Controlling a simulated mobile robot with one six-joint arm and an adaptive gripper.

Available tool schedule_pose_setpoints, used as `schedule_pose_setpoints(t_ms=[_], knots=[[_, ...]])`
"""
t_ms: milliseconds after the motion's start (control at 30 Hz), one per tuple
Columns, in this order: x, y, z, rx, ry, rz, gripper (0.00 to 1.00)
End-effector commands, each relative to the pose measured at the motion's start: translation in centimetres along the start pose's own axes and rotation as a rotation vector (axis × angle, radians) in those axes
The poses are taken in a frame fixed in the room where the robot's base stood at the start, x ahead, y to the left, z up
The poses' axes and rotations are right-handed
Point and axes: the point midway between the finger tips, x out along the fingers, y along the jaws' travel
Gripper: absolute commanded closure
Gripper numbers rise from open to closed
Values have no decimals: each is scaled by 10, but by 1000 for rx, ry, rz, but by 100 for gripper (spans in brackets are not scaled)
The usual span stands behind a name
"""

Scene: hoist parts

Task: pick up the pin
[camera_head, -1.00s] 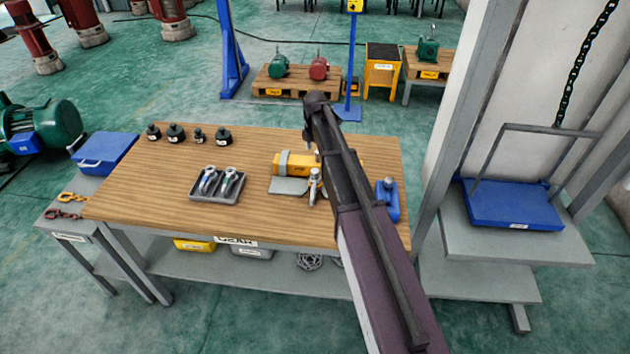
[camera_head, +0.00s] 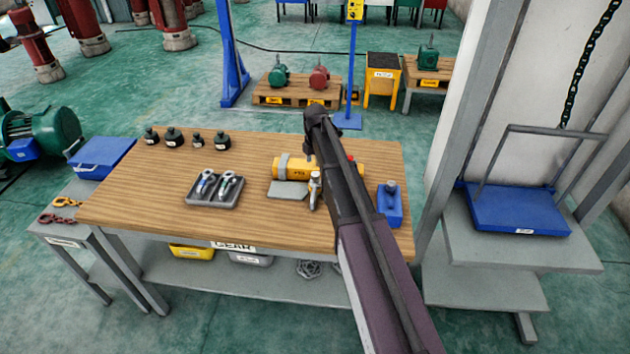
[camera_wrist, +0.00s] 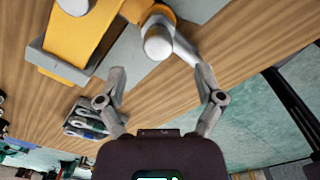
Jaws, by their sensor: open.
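A silver piece with a round pale end and an orange collar (camera_wrist: 158,40) lies ahead of my gripper (camera_wrist: 160,76) in the wrist view. It looks like the pin, but I cannot be sure. In the head view a silver upright piece (camera_head: 315,190), seemingly the same one, is at the front of the yellow cylinder body (camera_head: 293,168). My gripper is open, with its two fingers apart and nothing between the tips. In the head view my arm hides the gripper.
A dark tray with shackles (camera_head: 238,200) sits left of the yellow body, beside a grey plate (camera_head: 287,190). A blue block (camera_head: 397,210) stands at the right. Several black weights (camera_head: 172,138) line the back left. The wooden table's (camera_head: 140,190) left part is clear.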

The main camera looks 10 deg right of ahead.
Motion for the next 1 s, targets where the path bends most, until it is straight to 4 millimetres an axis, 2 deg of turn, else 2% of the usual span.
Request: schedule_pose_setpoints(t_ms=[267,800,1000], knots=[[9,0,0,0,0,0,14],[48,2,2,0,0,0,14],[53,2,2,0,0,0,14]])
